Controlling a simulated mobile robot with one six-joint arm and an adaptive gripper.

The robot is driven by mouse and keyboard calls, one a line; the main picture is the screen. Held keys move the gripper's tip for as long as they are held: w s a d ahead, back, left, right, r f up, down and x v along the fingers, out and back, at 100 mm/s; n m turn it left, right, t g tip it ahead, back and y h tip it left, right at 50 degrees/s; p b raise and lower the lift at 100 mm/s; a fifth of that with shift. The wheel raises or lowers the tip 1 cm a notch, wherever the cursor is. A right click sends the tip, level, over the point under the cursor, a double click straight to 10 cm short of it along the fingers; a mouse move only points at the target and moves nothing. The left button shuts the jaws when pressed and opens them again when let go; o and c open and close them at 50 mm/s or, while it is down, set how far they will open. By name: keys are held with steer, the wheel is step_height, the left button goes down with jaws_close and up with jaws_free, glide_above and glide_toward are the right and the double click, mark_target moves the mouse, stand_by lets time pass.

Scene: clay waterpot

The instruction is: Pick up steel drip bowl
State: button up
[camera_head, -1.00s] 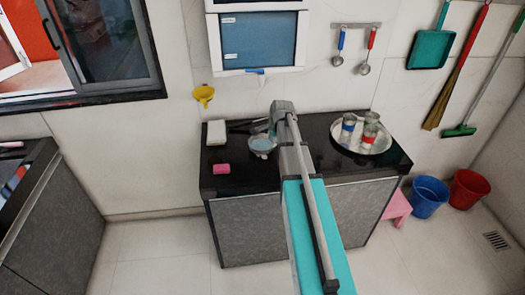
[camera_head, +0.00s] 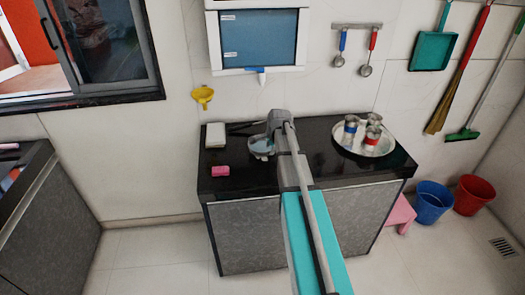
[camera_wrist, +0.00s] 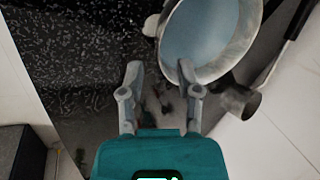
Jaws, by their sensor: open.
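The steel drip bowl (camera_head: 257,147) sits on the black counter, with a pale blue inside and a grey rim, partly hidden by my arm. In the wrist view the bowl (camera_wrist: 212,32) fills the upper right. My gripper (camera_wrist: 160,72) is open and empty, its two fingers apart below and left of the bowl. The right fingertip overlaps the bowl's lower left rim in the picture; I cannot tell whether it touches.
A pink sponge (camera_head: 220,171) and a white block (camera_head: 216,135) lie left of the bowl. A steel tray (camera_head: 382,147) with several steel cups stands at the right. A dark handled object (camera_wrist: 285,50) lies beside the bowl. The counter's front middle is clear.

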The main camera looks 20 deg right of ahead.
mark_target(268, 153)
steer(key=shift+f, duration=0.15)
steer(key=shift+b+x, duration=2.45)
steer(key=shift+x, duration=0.05)
steer(key=shift+w, duration=0.1)
steer(key=shift+c, duration=0.2)
jaws_close()
